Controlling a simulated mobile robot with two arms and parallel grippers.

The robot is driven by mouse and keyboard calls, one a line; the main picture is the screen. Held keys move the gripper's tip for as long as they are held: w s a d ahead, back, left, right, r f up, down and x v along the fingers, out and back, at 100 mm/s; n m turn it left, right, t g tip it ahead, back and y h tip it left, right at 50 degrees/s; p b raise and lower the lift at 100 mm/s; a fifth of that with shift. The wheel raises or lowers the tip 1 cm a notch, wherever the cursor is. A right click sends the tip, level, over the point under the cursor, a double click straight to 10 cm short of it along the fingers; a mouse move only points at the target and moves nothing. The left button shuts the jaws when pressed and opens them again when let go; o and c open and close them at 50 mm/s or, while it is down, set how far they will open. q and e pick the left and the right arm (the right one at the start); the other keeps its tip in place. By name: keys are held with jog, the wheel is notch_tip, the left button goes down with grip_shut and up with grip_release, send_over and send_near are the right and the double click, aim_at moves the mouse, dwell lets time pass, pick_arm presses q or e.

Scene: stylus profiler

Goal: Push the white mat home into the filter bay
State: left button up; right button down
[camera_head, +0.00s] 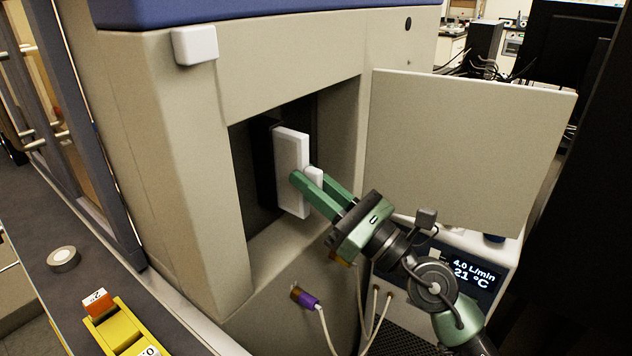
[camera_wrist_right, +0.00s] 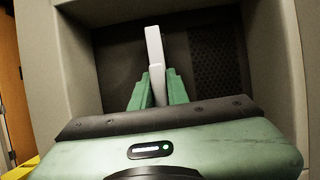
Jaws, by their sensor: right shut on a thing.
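The white mat (camera_head: 291,165) is a flat upright slab standing at the mouth of a dark slot inside the filter bay (camera_head: 243,185), the square recess in the beige cabinet. A small white tab (camera_head: 315,178) stands out from its face. My right gripper (camera_head: 308,181) is shut on the mat's tab, its green fingers reaching into the recess. In the right wrist view the mat (camera_wrist_right: 154,50) shows edge-on between the fingers (camera_wrist_right: 158,88). How deep the mat sits in the slot is hidden. My left gripper is not in view.
The bay's beige door (camera_head: 465,145) hangs open to the right. Below it a display unit (camera_head: 468,272) reads 4.0 L/min and 21 °C. A purple connector (camera_head: 306,299) with a cable hangs under the bay.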

aim_at(296, 212)
jog(key=shift+w+a+f, duration=0.1)
jog(key=shift+w+a, duration=0.4)
jog(key=shift+a, duration=0.15)
jog(key=shift+w+a, duration=0.45)
jog(key=shift+a, duration=0.2)
dwell(0.9)
jog(key=shift+s, duration=0.1)
dwell(0.4)
jog(key=shift+s+d, duration=0.65)
jog(key=shift+d, duration=0.25)
jog(key=shift+s+d, duration=0.65)
jog(key=shift+d, duration=0.25)
dwell(0.9)
jog(key=shift+w+a, duration=0.7)
jog(key=shift+a, duration=0.25)
jog(key=shift+w+a, duration=0.7)
jog(key=shift+a, duration=0.25)
